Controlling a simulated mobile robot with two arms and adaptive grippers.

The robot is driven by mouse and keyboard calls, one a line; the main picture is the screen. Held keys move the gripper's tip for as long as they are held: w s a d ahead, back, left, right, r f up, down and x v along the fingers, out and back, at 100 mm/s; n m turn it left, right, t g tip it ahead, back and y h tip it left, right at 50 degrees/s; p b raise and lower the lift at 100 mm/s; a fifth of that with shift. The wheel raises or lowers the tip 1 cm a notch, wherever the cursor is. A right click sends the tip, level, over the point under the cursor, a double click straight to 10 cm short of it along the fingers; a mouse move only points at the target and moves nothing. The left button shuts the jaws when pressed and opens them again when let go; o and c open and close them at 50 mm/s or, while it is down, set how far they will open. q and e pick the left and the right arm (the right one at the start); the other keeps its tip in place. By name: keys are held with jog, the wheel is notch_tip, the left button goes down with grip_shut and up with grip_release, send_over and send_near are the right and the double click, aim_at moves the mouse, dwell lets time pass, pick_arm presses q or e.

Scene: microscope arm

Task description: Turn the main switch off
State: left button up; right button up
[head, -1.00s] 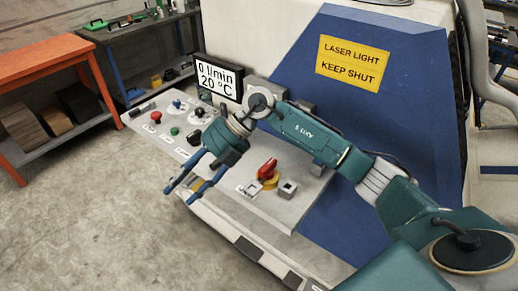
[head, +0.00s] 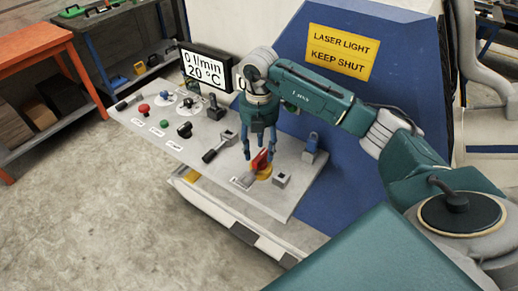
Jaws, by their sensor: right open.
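The main switch (head: 261,162) is a red handle on a round yellow base, near the front right of the sloping grey control panel (head: 178,148). My right gripper (head: 259,152) points down at it, with its blue-grey fingers open. One fingertip shows to the left of the red handle and one to the right. The handle shows between and just below the tips. I cannot tell whether a finger touches it. The handle's exact angle is hard to read, as the fingers partly cover it. My left gripper is not in view.
Close by on the panel are a black lever (head: 217,148), a grey square block (head: 282,180) and a blue piece (head: 312,143). A red button (head: 144,108), a green button (head: 164,123) and a display (head: 206,68) are further left. A blue enclosure wall (head: 345,95) rises behind.

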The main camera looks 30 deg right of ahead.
jog(key=shift+f, duration=0.75)
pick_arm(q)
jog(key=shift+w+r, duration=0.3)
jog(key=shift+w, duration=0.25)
pick_arm(e)
jog(key=shift+f, duration=0.2)
jog(key=shift+c, duration=0.5)
